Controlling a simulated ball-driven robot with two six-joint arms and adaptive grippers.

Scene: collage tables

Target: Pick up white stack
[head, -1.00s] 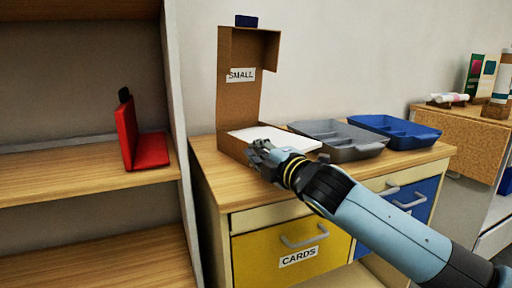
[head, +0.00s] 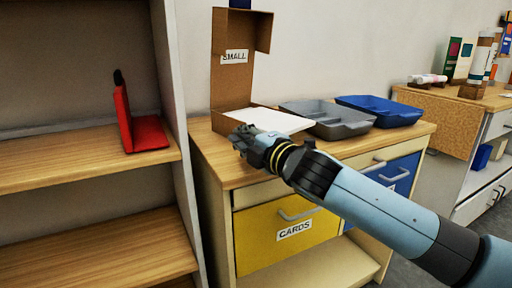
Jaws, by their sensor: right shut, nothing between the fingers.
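A white stack (head: 272,119) lies flat in the open brown cardboard box (head: 232,88) labelled SMALL, its right end reaching out toward the grey tray. My right gripper (head: 239,138) is shut and empty, in front of the box at the cabinet top's front left. It overlaps the box's low front in the picture, and I cannot tell whether it touches it. The gripper hides part of the box front and the stack's near left edge. My left gripper is not in view.
A grey divided tray (head: 340,131) and a blue tray (head: 398,119) stand right of the box on the wooden cabinet top (head: 225,177). The yellow CARDS drawer (head: 258,238) is below. A red open case (head: 150,134) sits on the left shelf (head: 60,170).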

